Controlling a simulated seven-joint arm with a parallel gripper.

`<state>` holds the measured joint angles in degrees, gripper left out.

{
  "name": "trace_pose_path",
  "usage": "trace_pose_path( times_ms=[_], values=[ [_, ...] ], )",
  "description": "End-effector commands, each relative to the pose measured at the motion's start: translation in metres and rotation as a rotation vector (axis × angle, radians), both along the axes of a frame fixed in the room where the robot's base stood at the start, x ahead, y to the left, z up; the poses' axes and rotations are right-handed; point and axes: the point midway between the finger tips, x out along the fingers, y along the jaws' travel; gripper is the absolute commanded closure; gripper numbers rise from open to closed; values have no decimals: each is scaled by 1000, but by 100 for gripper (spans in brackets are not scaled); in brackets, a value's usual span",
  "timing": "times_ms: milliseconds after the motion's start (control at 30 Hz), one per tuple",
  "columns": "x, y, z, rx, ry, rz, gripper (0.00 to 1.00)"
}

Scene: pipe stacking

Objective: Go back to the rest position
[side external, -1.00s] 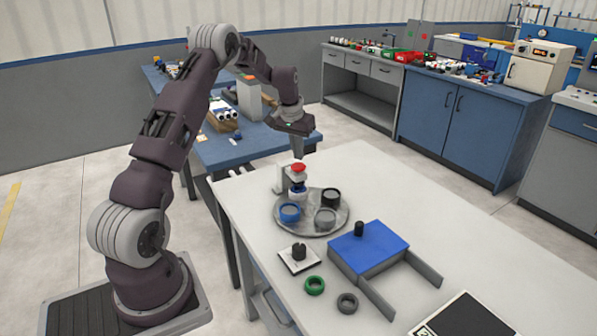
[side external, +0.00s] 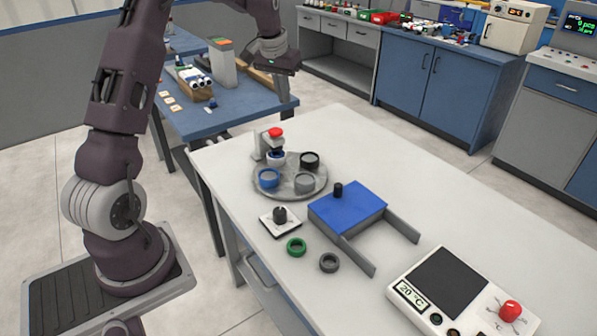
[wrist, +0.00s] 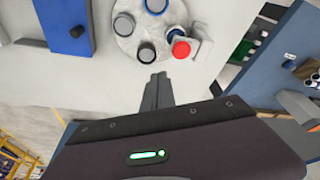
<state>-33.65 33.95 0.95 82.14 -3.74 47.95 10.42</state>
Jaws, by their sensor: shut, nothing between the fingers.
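My gripper (side external: 283,88) is raised in the air beyond the far left part of the white table (side external: 395,185) in the side view. Its fingers are shut with nothing between them, and in the wrist view the shut fingers (wrist: 157,92) point toward the table. The grey round tray (side external: 290,190) stands below and apart from the gripper. It holds a blue ring (side external: 269,178), a black ring (side external: 309,160) and a grey ring (side external: 304,182). A small stand with a red cap (side external: 275,132) is at the tray's back edge.
A blue-topped box (side external: 347,208) with a black knob and two grey rails stands on the table. A hotplate (side external: 460,290) is at front right.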

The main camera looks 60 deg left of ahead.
Motion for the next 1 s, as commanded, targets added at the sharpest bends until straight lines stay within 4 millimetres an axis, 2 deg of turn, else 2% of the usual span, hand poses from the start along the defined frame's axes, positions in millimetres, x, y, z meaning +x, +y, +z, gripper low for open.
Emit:
trace_pose_path(
  times_ms=[33, 100, 167, 200, 267, 300, 400, 500, 600, 700, 1000],
  values=[
    [-10, -38, 33, 12, -23, -45, 100],
    [-36, -93, 70, 23, -47, -105, 100],
    [-68, -138, 94, 31, -69, -159, 100],
    [-93, -167, 107, 35, -87, -196, 100],
    [-136, -206, 119, 41, -113, -253, 100],
    [-165, -227, 121, 44, -131, -290, 100],
    [-231, -262, 113, 47, -166, -367, 100],
    [-276, -279, 98, 47, -191, -420, 100],
    [-299, -285, 86, 46, -204, -448, 100],
    [-305, -286, 82, 46, -206, -456, 100],
    [-305, -286, 83, 46, -205, -454, 100]
  ],
)
